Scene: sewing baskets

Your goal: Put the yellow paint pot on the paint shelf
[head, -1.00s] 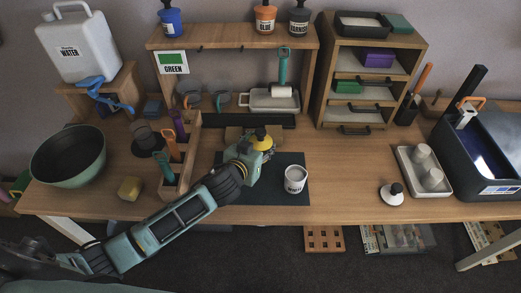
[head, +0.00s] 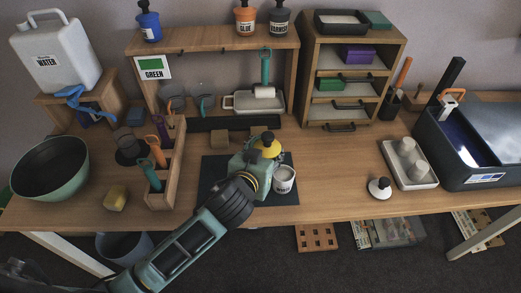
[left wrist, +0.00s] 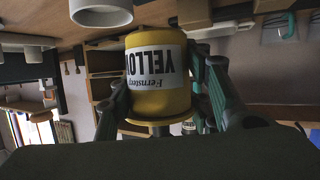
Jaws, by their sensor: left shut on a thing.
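The yellow paint pot (head: 268,149) is in my left gripper (head: 258,158) above the dark mat (head: 221,188). In the left wrist view the yellow pot (left wrist: 158,85) sits between the green fingers (left wrist: 160,100), its YELLOW label upside down in the picture. The gripper hides part of the pot in the head view. The paint shelf seems to be the wooden rack (head: 215,43) at the back, with a blue pot (head: 148,22), an orange-topped GLUE pot (head: 245,16) and a dark pot (head: 279,17) on top. My right gripper is not in view.
A white pot (head: 284,181) stands on the mat just right of the left gripper. A wooden caddy (head: 170,180), a green bowl (head: 52,170) and a yellow sponge (head: 115,198) are left. A drawer unit (head: 311,75) stands right of the rack. The rack's top has bare room between blue and GLUE.

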